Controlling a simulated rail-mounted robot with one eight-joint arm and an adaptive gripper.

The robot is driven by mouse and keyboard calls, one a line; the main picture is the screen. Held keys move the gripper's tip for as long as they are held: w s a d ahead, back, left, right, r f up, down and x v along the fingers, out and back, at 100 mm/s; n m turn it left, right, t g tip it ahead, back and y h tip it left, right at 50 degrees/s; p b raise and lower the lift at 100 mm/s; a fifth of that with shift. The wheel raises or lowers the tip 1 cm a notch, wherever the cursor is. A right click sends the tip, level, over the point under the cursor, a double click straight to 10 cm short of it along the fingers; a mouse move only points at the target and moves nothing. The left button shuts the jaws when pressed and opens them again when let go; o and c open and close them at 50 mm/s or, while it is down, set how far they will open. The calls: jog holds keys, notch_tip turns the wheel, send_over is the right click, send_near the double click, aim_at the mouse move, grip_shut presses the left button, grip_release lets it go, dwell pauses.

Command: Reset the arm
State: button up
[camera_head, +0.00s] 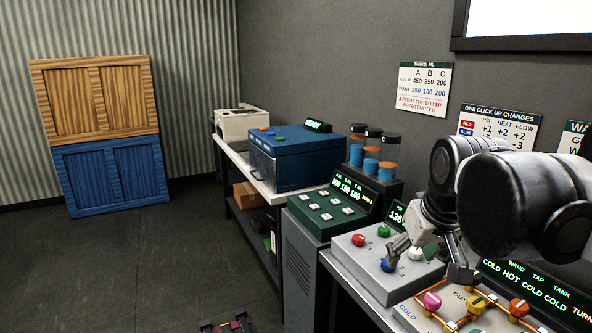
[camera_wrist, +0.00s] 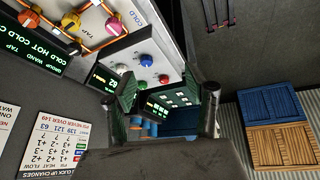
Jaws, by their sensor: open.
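My gripper (camera_head: 430,258) is open and empty at the right of the head view, over the grey console (camera_head: 350,250) with red, green, blue and white knobs. One finger appears close to the blue knob (camera_head: 388,265) and white knob (camera_head: 415,254); whether it touches either is unclear. In the wrist view my gripper (camera_wrist: 167,95) has its two fingers wide apart, with nothing between them. Beyond them show the green button box (camera_wrist: 172,100) and the knobbed console (camera_wrist: 138,45). My arm hides part of the wall and the consoles at the right.
The pipe panel (camera_head: 405,312) with coloured valve knobs lies at the lower right. A green button box (camera_head: 325,212), three tanks (camera_head: 371,160), a blue box (camera_head: 290,160) and a white machine (camera_head: 240,122) line the wall. Crates (camera_head: 95,100) stand far left. The floor (camera_head: 150,260) is mostly clear.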

jog(key=s+a+f+m+t, duration=0.1)
jog(key=s+f, duration=0.8)
jog(key=s, duration=0.2)
jog(key=shift+s+m+t, duration=0.35)
jog(key=shift+m+t, duration=0.05)
jog(key=shift+a, duration=0.1)
dwell(1.1)
